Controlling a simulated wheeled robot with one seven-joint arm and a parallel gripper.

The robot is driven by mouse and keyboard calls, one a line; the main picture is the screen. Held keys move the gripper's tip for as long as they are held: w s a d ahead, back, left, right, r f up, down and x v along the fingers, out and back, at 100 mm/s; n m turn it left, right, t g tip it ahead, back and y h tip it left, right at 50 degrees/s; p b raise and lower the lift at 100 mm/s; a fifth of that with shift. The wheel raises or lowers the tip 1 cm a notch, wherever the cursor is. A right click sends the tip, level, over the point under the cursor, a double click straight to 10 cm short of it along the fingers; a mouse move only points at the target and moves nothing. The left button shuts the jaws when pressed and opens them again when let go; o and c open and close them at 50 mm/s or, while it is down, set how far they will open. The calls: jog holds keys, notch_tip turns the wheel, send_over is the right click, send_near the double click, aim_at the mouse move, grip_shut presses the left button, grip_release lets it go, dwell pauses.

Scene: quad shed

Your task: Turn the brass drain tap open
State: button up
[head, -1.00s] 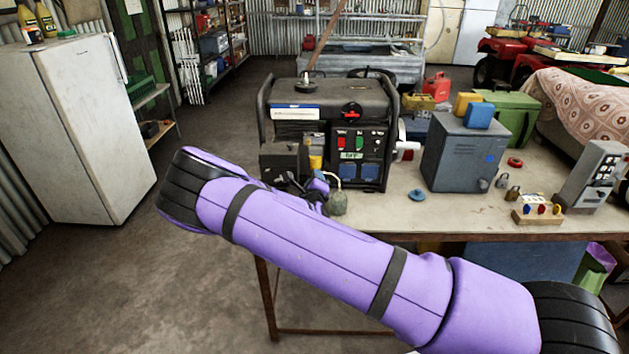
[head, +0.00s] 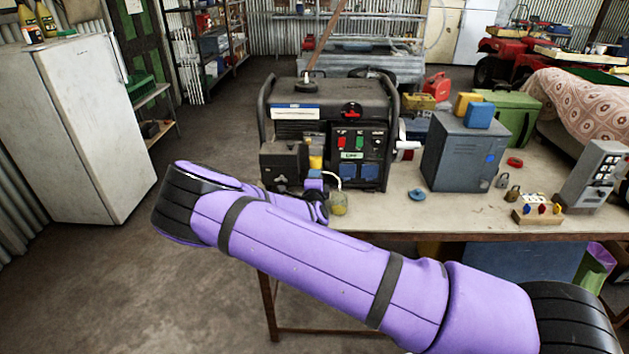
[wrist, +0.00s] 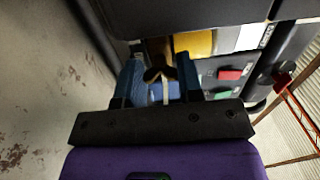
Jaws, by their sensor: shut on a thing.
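The black generator (head: 330,110) stands on the bench, with a yellow part (head: 316,161) low on its front. My gripper (wrist: 158,70) is at this lower front, its two blue fingers on either side of a small dark brownish piece that looks like the brass drain tap (wrist: 158,75). It is shut on this piece. A thin white strip hangs below it in the wrist view. In the head view my arm and wrist hide the tap, so its angle cannot be told. The yellow part also shows beyond the fingers in the wrist view (wrist: 194,43).
A yellow-green bulb (head: 339,205) on a white tube hangs close beside my gripper. A grey-blue metal box (head: 462,155), a blue round cap (head: 417,194) and padlocks stand to the right on the bench (head: 440,218). A white fridge (head: 75,130) is at left.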

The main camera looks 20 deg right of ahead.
dwell(0.3)
jog(key=o, duration=0.9)
jog(key=shift+o, duration=0.2)
jog(key=v, duration=1)
jog(key=shift+s+a, duration=0.15)
jog(key=shift+s, duration=0.25)
